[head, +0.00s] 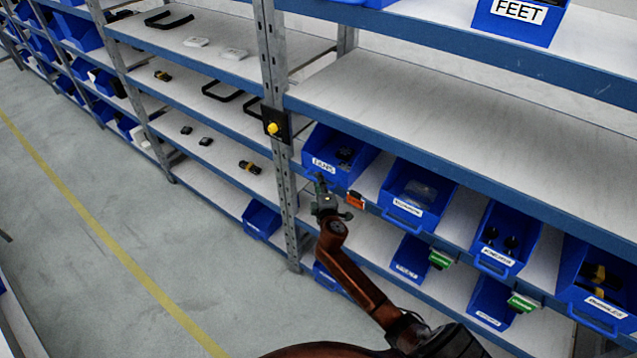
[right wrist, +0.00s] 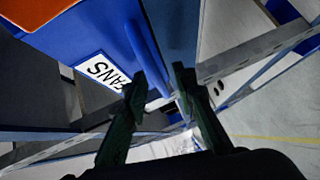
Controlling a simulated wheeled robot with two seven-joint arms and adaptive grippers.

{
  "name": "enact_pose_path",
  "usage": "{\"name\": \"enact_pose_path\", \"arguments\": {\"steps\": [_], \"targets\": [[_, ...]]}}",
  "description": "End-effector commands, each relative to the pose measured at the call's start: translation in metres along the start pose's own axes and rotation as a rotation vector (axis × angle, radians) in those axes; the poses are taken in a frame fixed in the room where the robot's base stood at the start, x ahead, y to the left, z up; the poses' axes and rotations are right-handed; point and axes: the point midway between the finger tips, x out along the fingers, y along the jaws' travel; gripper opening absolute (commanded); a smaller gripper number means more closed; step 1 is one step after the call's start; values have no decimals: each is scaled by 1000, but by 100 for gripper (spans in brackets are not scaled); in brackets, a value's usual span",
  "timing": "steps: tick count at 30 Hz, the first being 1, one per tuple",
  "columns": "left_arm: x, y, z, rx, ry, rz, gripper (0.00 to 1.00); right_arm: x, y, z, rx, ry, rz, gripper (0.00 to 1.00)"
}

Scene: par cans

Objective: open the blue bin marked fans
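The blue bin marked fans (head: 343,152) sits on a middle shelf, just right of the upright post, in the head view. Its white label reads FANS upside down in the right wrist view, where the blue bin front (right wrist: 85,40) fills the upper left. My right gripper (head: 327,192) is at the front of this bin, below its label. In the right wrist view its two dark fingers (right wrist: 160,88) are apart, and the bin's blue handle (right wrist: 145,50) runs down toward the gap between them. I cannot tell whether they touch it. My left gripper is not in view.
Other labelled blue bins (head: 418,190) stand to the right on the same shelf, with more on the shelf below. An orange tag (head: 356,200) is on the shelf edge beside the fans bin. A yellow knob (head: 273,128) is on the post. The floor at left is clear.

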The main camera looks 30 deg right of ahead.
Motion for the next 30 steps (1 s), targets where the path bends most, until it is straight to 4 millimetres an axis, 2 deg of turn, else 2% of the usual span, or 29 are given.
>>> {"name": "enact_pose_path", "arguments": {"steps": [3,11,21,30], "targets": [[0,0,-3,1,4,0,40,6,0,0,1,1,0,25],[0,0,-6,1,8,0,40,6,0,0,2,1,0,25],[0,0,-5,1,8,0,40,6,0,0,2,1,-1,1],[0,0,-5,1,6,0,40,6,0,0,2,1,-1,0]]}}
